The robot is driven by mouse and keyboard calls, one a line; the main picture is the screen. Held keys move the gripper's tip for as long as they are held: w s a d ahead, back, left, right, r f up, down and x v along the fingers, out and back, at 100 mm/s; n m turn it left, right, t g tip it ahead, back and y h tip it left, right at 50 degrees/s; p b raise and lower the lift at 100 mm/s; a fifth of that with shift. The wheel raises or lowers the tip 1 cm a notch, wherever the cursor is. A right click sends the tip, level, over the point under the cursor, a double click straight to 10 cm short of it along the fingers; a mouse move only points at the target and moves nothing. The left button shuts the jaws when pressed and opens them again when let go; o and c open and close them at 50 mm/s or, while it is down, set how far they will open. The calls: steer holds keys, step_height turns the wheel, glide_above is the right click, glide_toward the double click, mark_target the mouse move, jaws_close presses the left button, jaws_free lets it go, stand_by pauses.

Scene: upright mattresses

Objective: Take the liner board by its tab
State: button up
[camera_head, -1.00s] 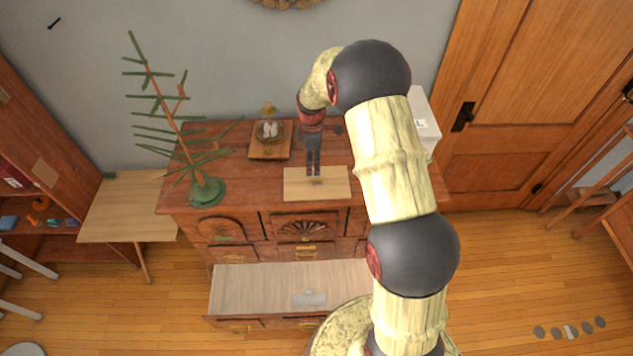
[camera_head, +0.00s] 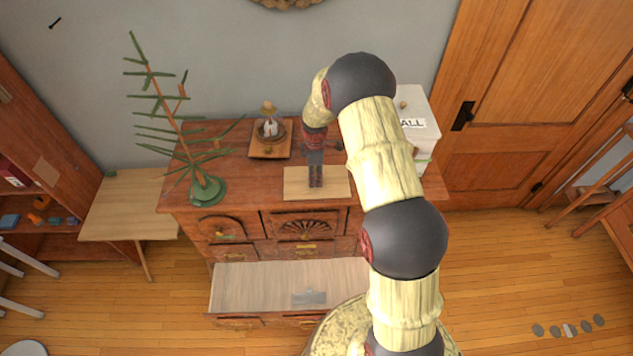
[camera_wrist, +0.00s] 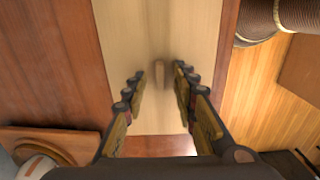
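The liner board is a pale, flat wooden rectangle (camera_head: 335,183) on the dresser top near its front edge. It also fills the middle of the wrist view (camera_wrist: 125,35). A small upright tab (camera_wrist: 158,73) stands out from the board. My gripper (camera_wrist: 159,78) is open, with one finger on each side of the tab and gaps showing between. In the head view my gripper (camera_head: 316,184) points down over the middle of the board. The tab is hidden there. I cannot tell how far the fingertips are above the board.
The red-brown dresser (camera_head: 240,165) has a pulled-out drawer (camera_head: 240,285) below, with a grey object (camera_head: 308,298) inside. A glass-domed ornament (camera_head: 270,135) stands behind the board. A green plant (camera_head: 205,190) is at left, a white box (camera_head: 418,120) at right, close behind my arm.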

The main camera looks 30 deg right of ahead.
steer(key=c, duration=0.6)
jaws_close()
steer(key=shift+r, duration=0.15)
